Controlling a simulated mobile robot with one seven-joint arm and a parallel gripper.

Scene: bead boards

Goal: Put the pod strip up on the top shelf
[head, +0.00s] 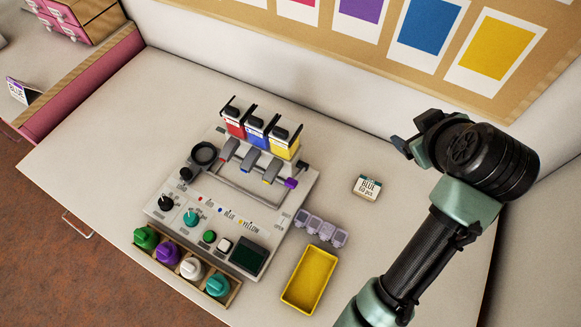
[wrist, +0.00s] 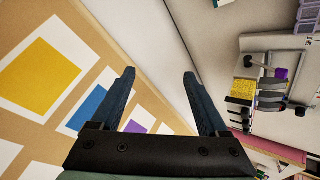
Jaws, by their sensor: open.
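The pod strip (head: 320,229), a short row of pale lavender lidded pods, lies on the table between the grey machine and the yellow tray in the head view. My gripper (head: 408,133) is raised at the right, above and apart from the strip, near the back wall. In the wrist view my gripper (wrist: 159,75) has its two fingers spread with nothing between them. No top shelf can be made out in either view.
The grey machine (head: 175,212) bears red, blue and yellow cartridges. A wooden rack (head: 174,262) of coloured knobs stands in front. A colour-card board (head: 400,67) hangs behind. The table's left is clear.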

